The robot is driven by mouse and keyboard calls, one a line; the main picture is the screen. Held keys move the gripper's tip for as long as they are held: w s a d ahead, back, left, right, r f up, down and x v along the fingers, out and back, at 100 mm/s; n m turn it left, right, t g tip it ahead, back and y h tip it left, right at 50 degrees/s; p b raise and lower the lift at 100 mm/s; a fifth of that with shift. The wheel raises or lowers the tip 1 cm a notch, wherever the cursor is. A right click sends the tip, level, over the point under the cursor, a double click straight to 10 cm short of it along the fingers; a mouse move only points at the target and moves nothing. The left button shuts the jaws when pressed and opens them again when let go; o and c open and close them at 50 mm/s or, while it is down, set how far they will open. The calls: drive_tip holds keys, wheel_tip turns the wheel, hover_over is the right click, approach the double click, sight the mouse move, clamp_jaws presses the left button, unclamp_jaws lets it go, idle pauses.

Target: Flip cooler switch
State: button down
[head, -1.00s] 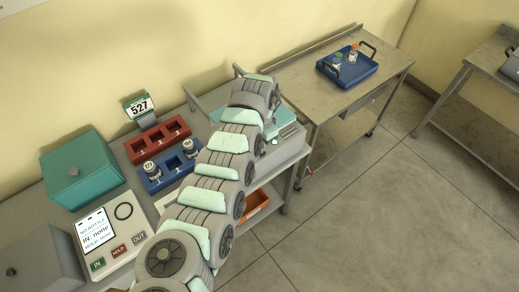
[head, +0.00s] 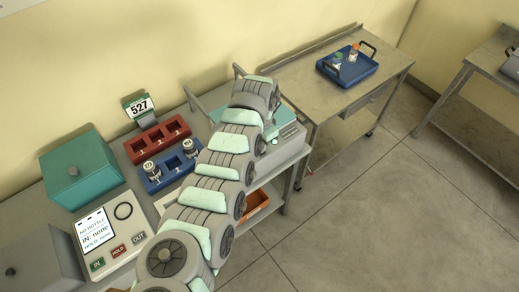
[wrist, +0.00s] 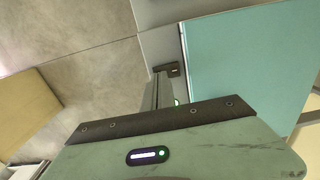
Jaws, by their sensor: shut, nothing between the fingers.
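The cooler appears to be the low grey box (head: 283,153) with a teal top at the right end of the bench in the head view. My arm hides its left part. In the wrist view its teal top (wrist: 245,60) fills the upper right, with a grey edge (wrist: 160,42) beside it. My gripper (wrist: 166,72) is shut and empty, its dark fingertips over or close to that grey edge. I cannot tell whether they touch it. I cannot make out the switch clearly in either view. In the head view my gripper is mostly hidden by my wrist.
A red rack (head: 158,140), a blue rack (head: 168,173) with bottles, a teal box (head: 81,170) and a panel with buttons (head: 110,238) stand left of my arm. An orange bin (head: 257,204) sits below. A second table (head: 335,92) holds a blue tray (head: 345,70).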

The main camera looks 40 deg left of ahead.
drive_tip(key=shift+f+b, duration=0.35)
drive_tip(key=shift+f, duration=0.5)
drive_tip(key=shift+r, duration=0.1)
idle(0.3)
wheel_tip(320, 180, up, 7)
drive_tip(key=p, duration=0.6)
idle(0.6)
